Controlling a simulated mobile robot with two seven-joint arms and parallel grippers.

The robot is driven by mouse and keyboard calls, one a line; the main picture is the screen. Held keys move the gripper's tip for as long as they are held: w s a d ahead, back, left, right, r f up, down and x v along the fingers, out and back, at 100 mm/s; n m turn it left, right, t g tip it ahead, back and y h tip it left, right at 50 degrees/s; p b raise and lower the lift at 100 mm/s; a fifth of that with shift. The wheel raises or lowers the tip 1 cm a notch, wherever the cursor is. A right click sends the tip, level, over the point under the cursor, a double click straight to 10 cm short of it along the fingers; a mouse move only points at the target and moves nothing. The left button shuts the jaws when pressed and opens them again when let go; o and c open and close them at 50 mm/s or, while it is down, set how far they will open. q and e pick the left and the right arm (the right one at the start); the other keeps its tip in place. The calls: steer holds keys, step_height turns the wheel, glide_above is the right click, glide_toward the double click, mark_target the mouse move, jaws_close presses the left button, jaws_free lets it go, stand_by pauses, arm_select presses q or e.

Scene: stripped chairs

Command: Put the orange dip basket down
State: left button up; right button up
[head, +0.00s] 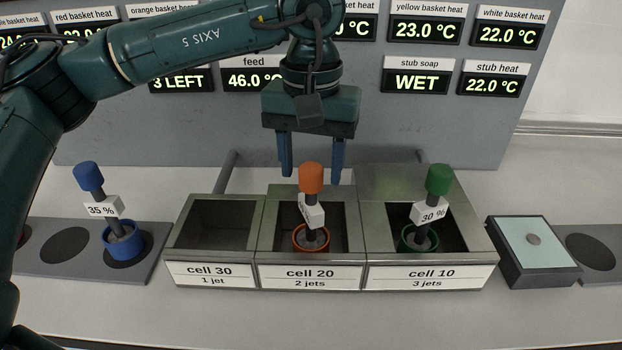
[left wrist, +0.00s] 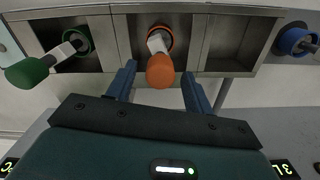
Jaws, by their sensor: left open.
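The orange dip basket (head: 311,238) stands upright inside the middle cell, labelled cell 20 (head: 310,276). Its orange knob (head: 311,178) rises above the cell rim on a dark stem with a white tag. My left gripper (head: 311,172) is open, fingers pointing down, behind the knob. In the left wrist view the orange knob (left wrist: 160,71) shows ahead of and between the open fingers of the gripper (left wrist: 157,78), with no contact that I can see. My right gripper is not in view.
The green basket (head: 420,236) stands in cell 10; cell 30 (head: 217,224) is empty. The blue basket (head: 123,242) sits on a grey rack at left. A pale-topped block (head: 536,245) stands at right. A display panel (head: 420,130) rises behind the cells.

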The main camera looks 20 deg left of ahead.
arm_select(q)
step_height(320, 180, up, 8)
steer(key=shift+r, duration=0.2)
